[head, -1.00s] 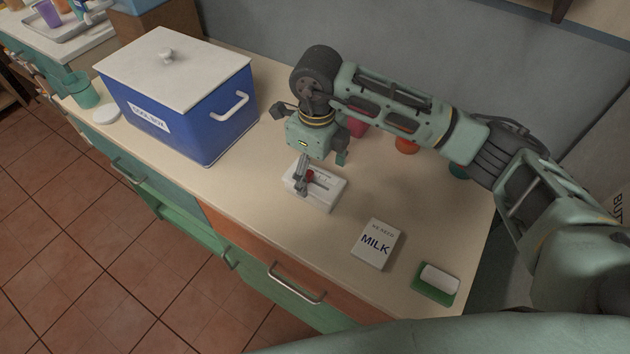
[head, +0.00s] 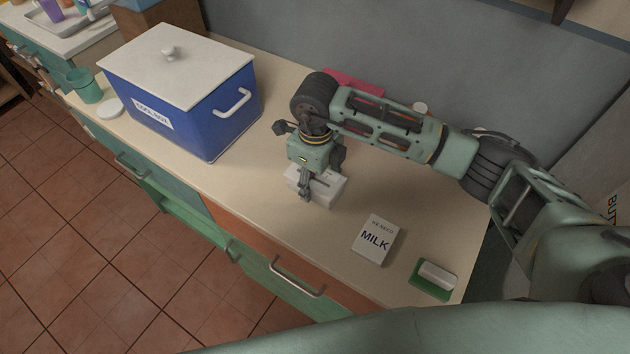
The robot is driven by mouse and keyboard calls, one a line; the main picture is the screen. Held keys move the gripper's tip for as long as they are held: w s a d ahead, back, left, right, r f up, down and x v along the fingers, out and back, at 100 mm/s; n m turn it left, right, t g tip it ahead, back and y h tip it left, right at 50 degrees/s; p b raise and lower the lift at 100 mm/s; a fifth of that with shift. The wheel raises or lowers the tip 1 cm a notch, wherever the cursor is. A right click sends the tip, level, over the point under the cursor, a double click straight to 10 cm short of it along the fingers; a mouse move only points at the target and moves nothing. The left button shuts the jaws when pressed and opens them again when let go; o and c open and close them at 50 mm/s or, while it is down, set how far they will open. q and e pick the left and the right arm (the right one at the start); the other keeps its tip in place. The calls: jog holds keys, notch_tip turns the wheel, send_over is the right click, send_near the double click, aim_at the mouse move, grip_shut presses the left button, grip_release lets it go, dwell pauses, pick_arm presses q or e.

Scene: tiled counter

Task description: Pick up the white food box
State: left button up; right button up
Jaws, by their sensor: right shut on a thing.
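The white food box (head: 328,195) sits on the counter in the middle of the head view, in front of the blue cool box's right side. My right gripper (head: 318,178) reaches down over it from above. It is shut on the box, with one finger against the near side. The other finger is partly hidden behind the gripper body and box. The box appears to be still at counter level. Part of its top is covered by the gripper. My left gripper is not in view.
A blue cool box (head: 190,115) with a white lid stands to the left. A milk carton (head: 375,240) lies to the right, with a green and white block (head: 434,279) beyond it. A pink item (head: 355,83) is behind my arm. The counter's front edge is close.

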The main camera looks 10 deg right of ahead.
jog(key=c, duration=0.4)
jog(key=shift+c, duration=0.2)
